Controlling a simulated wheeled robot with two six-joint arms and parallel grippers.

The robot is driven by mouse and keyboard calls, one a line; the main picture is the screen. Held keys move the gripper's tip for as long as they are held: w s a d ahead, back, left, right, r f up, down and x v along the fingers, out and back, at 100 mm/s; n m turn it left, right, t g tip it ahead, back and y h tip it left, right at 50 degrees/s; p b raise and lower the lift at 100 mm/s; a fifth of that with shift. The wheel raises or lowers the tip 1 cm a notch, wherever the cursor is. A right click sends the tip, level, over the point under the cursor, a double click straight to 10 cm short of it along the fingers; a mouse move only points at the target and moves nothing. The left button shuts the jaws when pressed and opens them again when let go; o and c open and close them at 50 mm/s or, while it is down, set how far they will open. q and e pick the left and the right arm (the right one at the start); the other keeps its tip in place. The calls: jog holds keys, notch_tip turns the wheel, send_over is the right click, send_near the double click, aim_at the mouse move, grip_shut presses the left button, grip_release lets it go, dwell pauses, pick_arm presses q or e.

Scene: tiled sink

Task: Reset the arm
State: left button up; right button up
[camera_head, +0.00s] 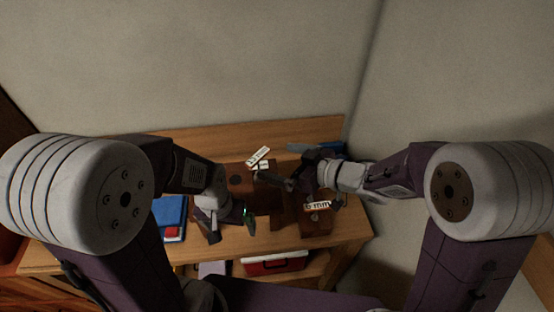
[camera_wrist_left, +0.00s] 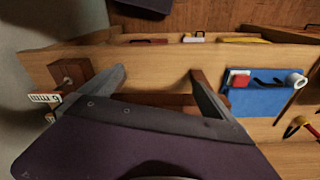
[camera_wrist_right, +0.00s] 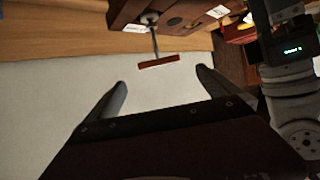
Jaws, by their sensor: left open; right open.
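My left gripper (camera_head: 231,229) reaches in from the left over the wooden desk in the head view. In the left wrist view its fingers (camera_wrist_left: 158,76) are spread and empty, with the desk edge and brown wooden pieces beyond them. My right gripper comes in from the right in the head view, above the brown wooden block at the middle of the desk. In the right wrist view its fingers (camera_wrist_right: 162,80) are spread with nothing between them. A metal rod with a reddish crossbar (camera_wrist_right: 158,62) lies beyond its tips, apart from them.
A desk (camera_head: 190,140) stands in the corner between two walls. A blue board (camera_wrist_left: 265,98) with small items lies on it. A brown block with a "6 mm" label (camera_head: 318,205) sits near the right. A red and white box (camera_head: 275,264) is on the shelf below.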

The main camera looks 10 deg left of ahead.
dwell(0.5)
jog(key=w+d+r+m+t+h, duration=0.2)
jog(key=w+d+m+t+h, duration=0.25)
jog(key=d, duration=0.45)
jog(key=s+d+f+m+g+h, duration=0.2)
jog(key=d+f+m+h, duration=0.45)
jog(key=d, duration=0.55)
jog(key=s+d+f+g, duration=0.1)
jog(key=s+f+g, duration=0.3)
jog(key=s, duration=0.4)
jog(key=s+d+f+m+g, duration=0.1)
jog(key=s+f+g, duration=0.2)
jog(key=s, duration=0.5)
jog(key=shift+s+d+f+g+h, duration=0.2)
jog(key=shift+d+f+g+h, duration=0.1)
jog(key=shift+d+f+g, duration=0.1)
